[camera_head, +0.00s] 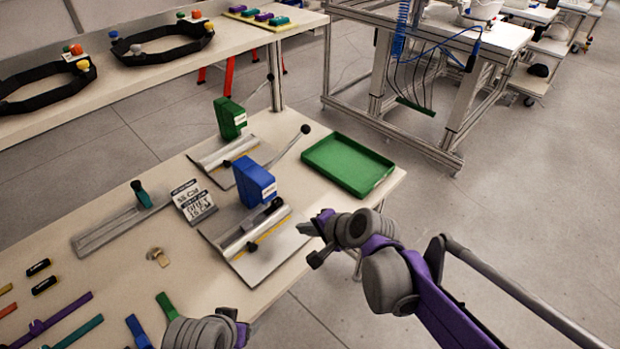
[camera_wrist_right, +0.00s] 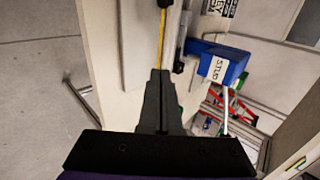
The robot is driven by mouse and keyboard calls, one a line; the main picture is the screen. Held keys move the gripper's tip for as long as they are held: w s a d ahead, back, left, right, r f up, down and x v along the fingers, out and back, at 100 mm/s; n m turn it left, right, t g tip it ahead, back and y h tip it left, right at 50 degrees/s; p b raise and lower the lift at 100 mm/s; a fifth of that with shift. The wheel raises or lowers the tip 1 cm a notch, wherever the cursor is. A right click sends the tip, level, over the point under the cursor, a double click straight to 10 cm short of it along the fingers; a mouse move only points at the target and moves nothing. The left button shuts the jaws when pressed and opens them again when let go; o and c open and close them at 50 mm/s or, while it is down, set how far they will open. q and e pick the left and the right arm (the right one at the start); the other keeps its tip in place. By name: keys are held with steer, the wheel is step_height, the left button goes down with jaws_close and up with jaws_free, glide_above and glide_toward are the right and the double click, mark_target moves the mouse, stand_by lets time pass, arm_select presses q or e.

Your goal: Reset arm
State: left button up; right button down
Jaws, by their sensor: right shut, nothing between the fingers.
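My right gripper (camera_head: 304,229) is over the right edge of the near table, beside the metal plate of the blue press. In the right wrist view its dark fingers (camera_wrist_right: 160,75) are together, with nothing between them. The blue press (camera_head: 254,181) stands upright behind its plate; in the wrist view its blue block (camera_wrist_right: 222,63) carries a label reading "STUD". A part of my left arm (camera_head: 200,332) shows at the bottom edge, but its fingers are out of the picture.
A green press (camera_head: 230,118) and an empty green tray (camera_head: 348,165) stand farther back on the table (camera_head: 284,127). A label card (camera_head: 194,201), a metal slide (camera_head: 118,226) and several coloured tools lie left. Open floor (camera_head: 510,220) lies right.

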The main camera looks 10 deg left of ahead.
steer(key=s+d+n+h+p, duration=0.6)
steer(key=s+d, duration=1.3)
steer(key=d, duration=0.5)
steer(key=shift+s+r+n+h, duration=0.2)
steer(key=shift+r+n+h, duration=0.1)
steer(key=shift+n+h, duration=0.45)
